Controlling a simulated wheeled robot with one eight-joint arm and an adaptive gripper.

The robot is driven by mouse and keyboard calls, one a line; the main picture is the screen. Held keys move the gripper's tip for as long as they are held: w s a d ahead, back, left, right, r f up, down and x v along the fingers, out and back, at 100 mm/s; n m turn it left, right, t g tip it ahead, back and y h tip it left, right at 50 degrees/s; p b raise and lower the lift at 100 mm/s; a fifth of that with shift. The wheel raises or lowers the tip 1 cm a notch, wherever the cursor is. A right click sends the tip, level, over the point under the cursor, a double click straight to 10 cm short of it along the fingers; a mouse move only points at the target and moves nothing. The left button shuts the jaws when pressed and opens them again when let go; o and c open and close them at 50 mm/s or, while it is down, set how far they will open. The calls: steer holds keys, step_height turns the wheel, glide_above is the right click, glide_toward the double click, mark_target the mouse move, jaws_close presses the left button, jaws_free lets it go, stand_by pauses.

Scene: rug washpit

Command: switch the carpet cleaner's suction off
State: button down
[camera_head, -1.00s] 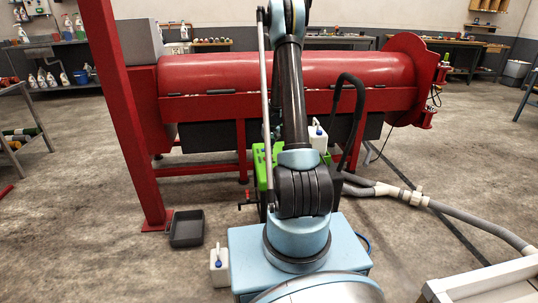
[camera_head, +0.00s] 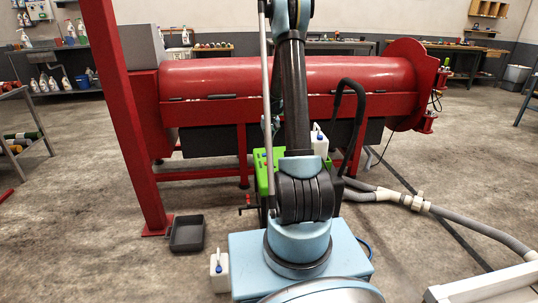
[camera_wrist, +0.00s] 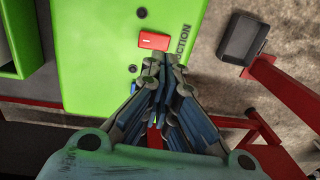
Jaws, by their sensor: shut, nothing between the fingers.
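The carpet cleaner is a green-topped machine (camera_head: 262,180), mostly hidden behind my arm in the head view. Its green panel (camera_wrist: 80,60) fills the left and middle of the wrist view. A red rocker switch (camera_wrist: 153,40) with a small white mark sits on the panel, beside dark lettering of which "UCTION" can be read. Small dark round knobs are near it. My gripper (camera_wrist: 155,62) is shut and empty, its fingertips just below the red switch in the picture. I cannot tell whether they touch the panel. In the head view the gripper is hidden behind the arm.
A red post (camera_head: 125,120) and a dark tray (camera_head: 187,233) stand left of the cleaner. A large red drum machine (camera_head: 220,75) is behind it. A black hose (camera_head: 358,110) rises at its right, and grey pipe (camera_head: 465,222) runs across the floor. A white bottle (camera_head: 219,270) stands front left.

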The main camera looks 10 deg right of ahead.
step_height(320, 180, up, 7)
steer(key=shift+a+f, duration=0.15)
steer(key=shift+a, duration=0.3)
steer(key=s+a+r, duration=0.1)
steer(key=s+r, duration=0.3)
steer(key=s, duration=0.4)
steer(key=s+r+t, duration=0.1)
steer(key=s+r, duration=0.4)
steer(key=s, duration=0.3)
steer(key=s+a+r, duration=0.1)
steer(key=s+r, duration=0.3)
steer(key=s, duration=0.4)
steer(key=s+f, duration=0.3)
steer(key=s, duration=0.7)
steer(key=s+f+t+h, duration=0.1)
steer(key=s+f, duration=0.2)
steer(key=s, duration=0.8)
steer(key=shift+f+n, duration=0.25)
steer(key=shift+n, duration=0.05)
